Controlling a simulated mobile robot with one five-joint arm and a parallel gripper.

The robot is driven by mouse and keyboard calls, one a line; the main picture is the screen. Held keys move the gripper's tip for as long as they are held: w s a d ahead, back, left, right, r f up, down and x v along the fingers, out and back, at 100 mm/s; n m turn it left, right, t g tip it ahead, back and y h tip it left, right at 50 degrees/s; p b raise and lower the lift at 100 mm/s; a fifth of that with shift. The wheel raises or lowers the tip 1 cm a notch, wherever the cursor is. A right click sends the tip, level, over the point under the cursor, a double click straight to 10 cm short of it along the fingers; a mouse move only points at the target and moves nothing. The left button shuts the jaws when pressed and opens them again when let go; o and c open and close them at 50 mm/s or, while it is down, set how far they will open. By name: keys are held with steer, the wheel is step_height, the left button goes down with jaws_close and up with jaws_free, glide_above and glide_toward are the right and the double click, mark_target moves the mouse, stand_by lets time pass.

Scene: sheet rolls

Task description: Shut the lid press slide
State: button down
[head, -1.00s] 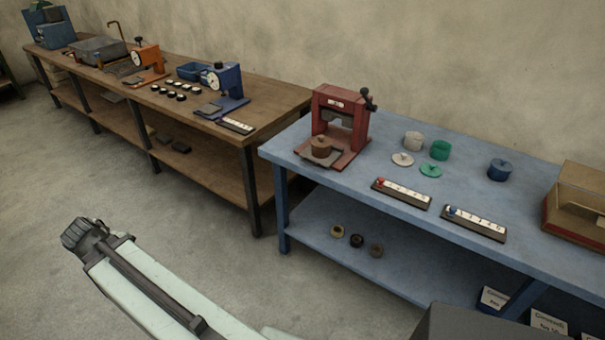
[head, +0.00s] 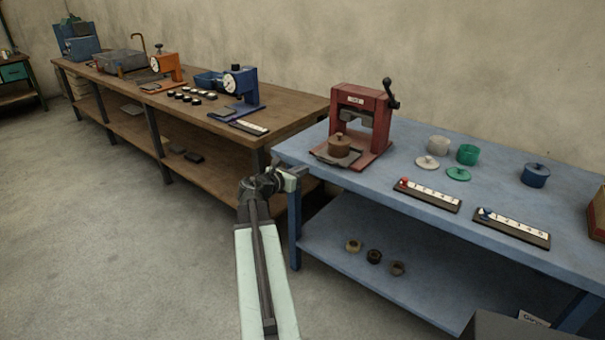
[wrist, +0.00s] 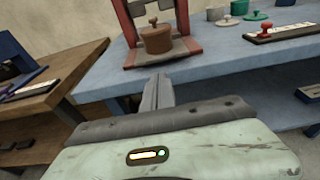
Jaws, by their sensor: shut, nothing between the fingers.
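The red lid press (head: 362,122) stands at the left end of the blue bench. Its slide (head: 322,154), a flat plate, sticks out at the front of the frame with a brown lidded pot (head: 339,146) on it. In the wrist view the pot (wrist: 157,40) sits on the slide, in front of the press posts (wrist: 183,17). My gripper (head: 296,174) is at the bench's front left corner, short of the slide and apart from it. In the wrist view its fingers (wrist: 157,92) are together and empty, pointing toward the press.
A white pot (head: 438,145), a green pot (head: 467,154) and a blue pot (head: 535,175) stand right of the press. Two numbered strips (head: 428,195) (head: 512,228) lie along the front. A brown bench (head: 290,101) with blue and orange presses is to the left.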

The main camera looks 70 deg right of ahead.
steer(key=b+x, duration=0.1)
steer(key=x, duration=0.8)
steer(key=shift+d+b, duration=0.3)
steer(key=shift+d, duration=0.1)
steer(key=shift+s+f, duration=0.1)
steer(key=r+x, duration=0.1)
steer(key=x, duration=0.3)
steer(key=r+x, duration=0.1)
steer(key=x, duration=0.4)
steer(key=r+x, duration=0.1)
steer(key=x, duration=0.4)
steer(key=shift+s+d+f, duration=0.1)
steer(key=shift+d, duration=0.45)
steer(key=shift+s+d, duration=0.1)
steer(key=shift+d, duration=0.3)
steer(key=shift+s+d, duration=0.1)
steer(key=p+v, duration=0.3)
steer(key=v, duration=1.1)
steer(key=shift+a, duration=0.3)
